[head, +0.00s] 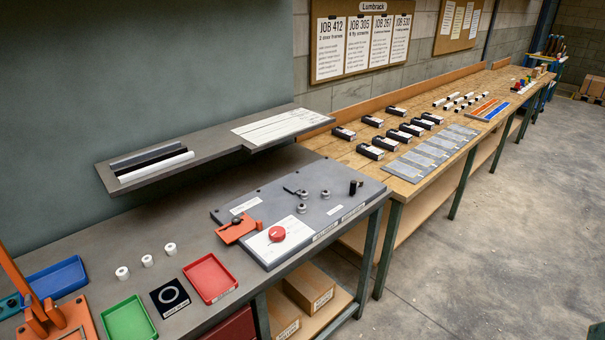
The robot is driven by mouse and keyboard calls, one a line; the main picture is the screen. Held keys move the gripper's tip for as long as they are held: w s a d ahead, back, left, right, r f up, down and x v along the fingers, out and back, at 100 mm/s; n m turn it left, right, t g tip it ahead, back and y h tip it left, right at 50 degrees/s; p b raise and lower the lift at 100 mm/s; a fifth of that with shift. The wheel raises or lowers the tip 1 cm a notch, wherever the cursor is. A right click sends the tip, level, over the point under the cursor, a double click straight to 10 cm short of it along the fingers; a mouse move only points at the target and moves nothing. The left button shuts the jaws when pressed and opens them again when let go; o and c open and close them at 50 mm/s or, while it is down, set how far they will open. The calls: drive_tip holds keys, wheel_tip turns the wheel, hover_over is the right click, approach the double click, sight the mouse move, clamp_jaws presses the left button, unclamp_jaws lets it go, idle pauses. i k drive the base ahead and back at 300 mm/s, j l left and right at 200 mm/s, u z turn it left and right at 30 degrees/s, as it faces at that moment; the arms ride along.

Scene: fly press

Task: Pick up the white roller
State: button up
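Several white cylinders could be the white roller, and I cannot tell which one is meant. Three short ones stand apart in a slanting row on the near grey bench: a left one (122,273), a middle one (147,261) and a right one (170,249). Their tops seem to have a small dark centre. A long white rod (155,167) lies along the front of the raised grey shelf, beside dark bars (147,156). Small white pieces with dark ends (455,100) lie in rows on the far wooden bench. My gripper is not in view.
Blue (58,280), green (128,319) and red (210,278) trays and a black square with a ring (170,296) lie around the short cylinders. An orange press (45,318) stands far left. A grey fixture plate (335,217) lies right. The raised shelf (205,147) overhangs behind.

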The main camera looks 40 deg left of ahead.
sight(123, 274)
drive_tip(key=j+u, duration=0.1)
drive_tip(key=u, duration=2.65)
